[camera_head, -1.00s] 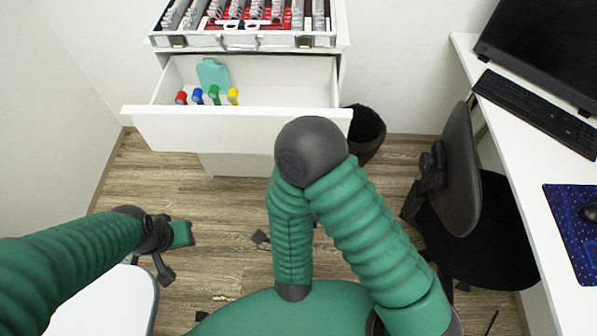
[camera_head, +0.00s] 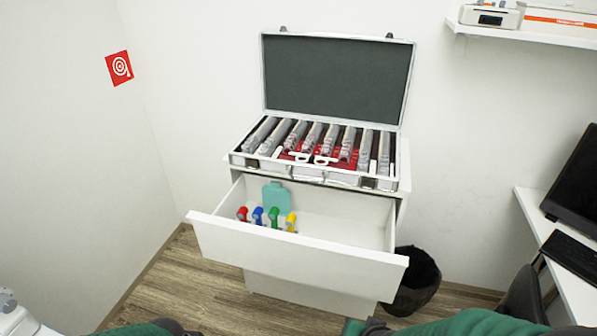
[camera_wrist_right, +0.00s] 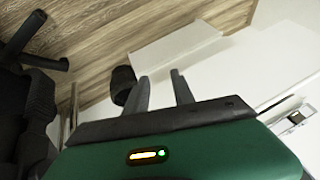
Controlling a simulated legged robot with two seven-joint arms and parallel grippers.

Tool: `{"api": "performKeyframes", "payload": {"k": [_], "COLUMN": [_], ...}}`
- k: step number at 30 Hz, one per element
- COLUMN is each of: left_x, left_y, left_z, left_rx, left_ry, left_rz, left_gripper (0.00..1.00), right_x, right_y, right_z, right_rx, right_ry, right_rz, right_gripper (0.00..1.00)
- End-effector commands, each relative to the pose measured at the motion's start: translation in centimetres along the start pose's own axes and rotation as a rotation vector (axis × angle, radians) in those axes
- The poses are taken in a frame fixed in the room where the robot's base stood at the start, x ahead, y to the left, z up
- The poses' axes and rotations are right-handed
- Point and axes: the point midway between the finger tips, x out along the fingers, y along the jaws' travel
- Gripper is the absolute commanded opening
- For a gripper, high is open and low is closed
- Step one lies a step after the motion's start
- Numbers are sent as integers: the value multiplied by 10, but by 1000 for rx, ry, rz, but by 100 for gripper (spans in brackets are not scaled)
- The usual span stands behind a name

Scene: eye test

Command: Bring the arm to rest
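In the head view only the tops of my green arms show along the bottom edge. My right arm (camera_head: 475,325) is at the bottom right and a strip of my left arm (camera_head: 145,329) is at the bottom left. In the right wrist view my right gripper (camera_wrist_right: 160,78) has its two grey fingers apart with nothing between them. My left gripper is below the head view and hidden.
A white cabinet has its drawer (camera_head: 295,254) pulled out, with coloured-capped items inside. An open lens case (camera_head: 300,172) stands on top. A black bin (camera_head: 413,284) is beside it. A desk (camera_head: 562,262) and chair (camera_head: 524,300) are at the right.

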Motion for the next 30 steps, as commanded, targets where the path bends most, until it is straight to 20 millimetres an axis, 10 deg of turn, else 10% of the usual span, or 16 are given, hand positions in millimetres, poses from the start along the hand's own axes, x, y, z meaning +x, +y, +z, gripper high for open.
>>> {"api": "performKeyframes", "payload": {"k": [8,18,30], "left_x": [-12,-119,-124], "left_y": [0,0,0], "left_z": [-2,-28,-29], "left_rx": [0,0,0], "left_ry": [-2,0,-1], "left_rz": [0,0,0], "left_gripper": [32,32,32], "right_x": [-75,-164,-168], "right_y": [76,42,41], "right_z": [19,-28,-31], "right_rx": [-434,-425,-423], "right_ry": [-305,-304,-304], "right_rz": [148,144,143], "right_gripper": [30,30,30]}}
